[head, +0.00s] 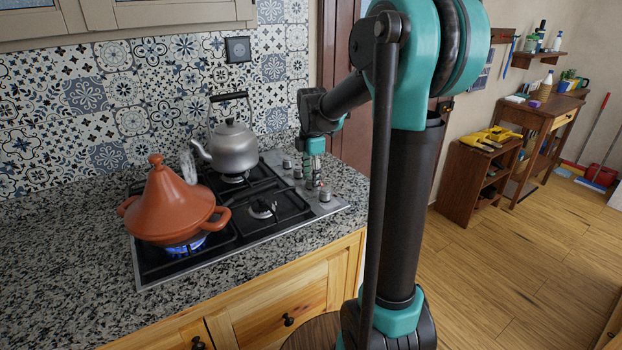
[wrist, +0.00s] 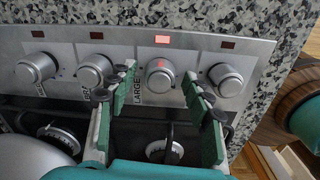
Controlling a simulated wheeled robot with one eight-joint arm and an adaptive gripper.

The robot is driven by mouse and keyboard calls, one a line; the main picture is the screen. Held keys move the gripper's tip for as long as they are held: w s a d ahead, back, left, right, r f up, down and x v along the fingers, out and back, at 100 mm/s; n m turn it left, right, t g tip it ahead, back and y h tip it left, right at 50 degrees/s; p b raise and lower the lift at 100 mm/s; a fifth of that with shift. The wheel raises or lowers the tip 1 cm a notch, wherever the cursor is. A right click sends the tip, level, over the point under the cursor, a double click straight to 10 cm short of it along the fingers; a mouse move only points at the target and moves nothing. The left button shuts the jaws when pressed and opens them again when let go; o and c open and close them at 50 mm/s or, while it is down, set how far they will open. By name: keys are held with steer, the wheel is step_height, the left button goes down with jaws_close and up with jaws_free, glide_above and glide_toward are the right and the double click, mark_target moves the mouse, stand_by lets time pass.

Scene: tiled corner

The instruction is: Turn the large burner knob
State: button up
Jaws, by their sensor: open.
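The large burner knob (wrist: 160,75) is a round silver knob on the steel control strip, with the word LARGE printed just left of it and a lit red lamp above it. My gripper (wrist: 158,80) is open and empty, with one green-padded finger on each side of this knob in the wrist view. I cannot tell whether the fingers touch it or how far above it they are. In the head view my gripper (head: 316,172) points down over the knob row at the hob's right side and partly hides it. A blue flame (head: 186,245) burns under the tagine.
Other knobs flank it closely, one to the left (wrist: 95,70) and one to the right (wrist: 226,79), with dark lamps. An orange tagine (head: 172,205) stands on the front left burner. A metal kettle (head: 234,148) stands at the back. The front right burner (head: 262,208) is bare.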

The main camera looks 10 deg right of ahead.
steer(key=c, duration=1.2)
steer(key=shift+o, duration=0.2)
